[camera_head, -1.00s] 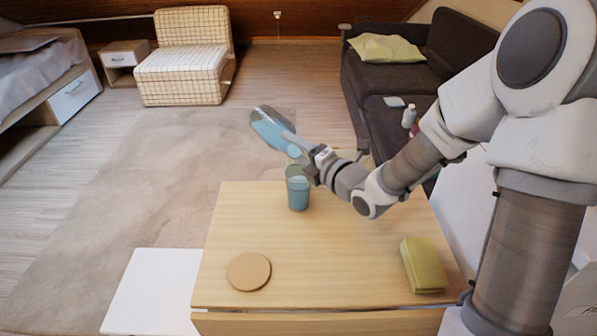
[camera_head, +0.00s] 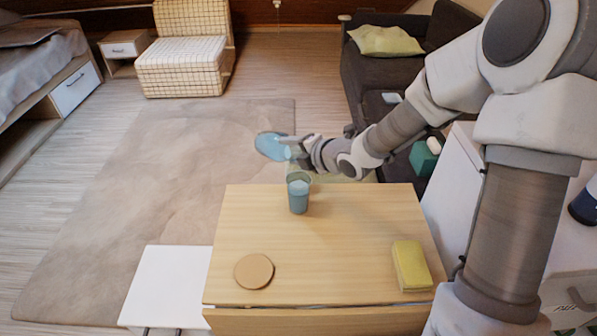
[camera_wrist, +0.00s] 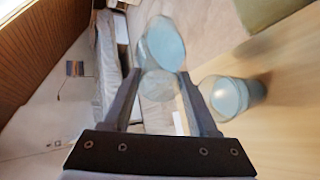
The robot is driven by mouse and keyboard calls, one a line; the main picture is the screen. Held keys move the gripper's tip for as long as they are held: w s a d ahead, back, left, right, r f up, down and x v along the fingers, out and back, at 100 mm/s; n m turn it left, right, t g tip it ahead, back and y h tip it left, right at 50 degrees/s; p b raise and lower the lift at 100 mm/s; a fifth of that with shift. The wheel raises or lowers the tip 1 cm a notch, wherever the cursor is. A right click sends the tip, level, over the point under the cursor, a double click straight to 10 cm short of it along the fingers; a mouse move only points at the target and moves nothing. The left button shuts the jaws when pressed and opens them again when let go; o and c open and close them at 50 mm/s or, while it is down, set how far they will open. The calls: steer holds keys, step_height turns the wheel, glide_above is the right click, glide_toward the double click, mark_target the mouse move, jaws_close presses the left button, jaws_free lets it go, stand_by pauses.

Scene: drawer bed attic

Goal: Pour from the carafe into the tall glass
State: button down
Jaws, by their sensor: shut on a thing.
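The carafe (camera_head: 270,146) is clear with blue liquid in it and is held in the air, tilted far over, behind and left of the glass. My gripper (camera_head: 300,150) is shut on it; in the wrist view the carafe (camera_wrist: 160,45) shows between the fingers. The tall glass (camera_head: 298,196) stands upright on the table's far edge and holds blue liquid. It also shows in the wrist view (camera_wrist: 240,97), right of the fingers. I cannot make out a stream between carafe and glass.
The wooden table (camera_head: 330,255) carries a round brown disc (camera_head: 254,271) and a yellow-green sponge-like block (camera_head: 411,266). Its middle is clear. A white surface (camera_head: 168,285) lies at its left. A dark sofa (camera_head: 390,75) stands behind right.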

steer(key=shift+a+r+p, duration=0.1)
steer(key=shift+r+p, duration=0.15)
steer(key=shift+p, duration=0.3)
steer(key=shift+w+r+g+p, duration=0.1)
steer(key=shift+g+p, duration=0.2)
steer(key=shift+p, duration=0.15)
steer(key=shift+g+h+p, duration=0.3)
steer(key=shift+h+p, duration=0.1)
steer(key=shift+p, duration=0.45)
steer(key=g+p, duration=0.1)
steer(key=p, duration=0.2)
steer(key=shift+w+r+h, duration=0.1)
steer(key=shift+r+h, duration=0.05)
steer(key=shift+h, duration=0.15)
steer(key=g+p, duration=0.1)
steer(key=p, duration=0.4)
steer(key=g+h+p, duration=0.1)
steer(key=p, duration=0.3)
steer(key=shift+w+a+p, duration=0.25)
steer(key=shift+w+p, duration=0.1)
steer(key=p, duration=0.2)
steer(key=shift+w+a+r+g+p, duration=0.1)
steer(key=shift+w+g+p, duration=0.15)
steer(key=shift+g+p, duration=0.05)
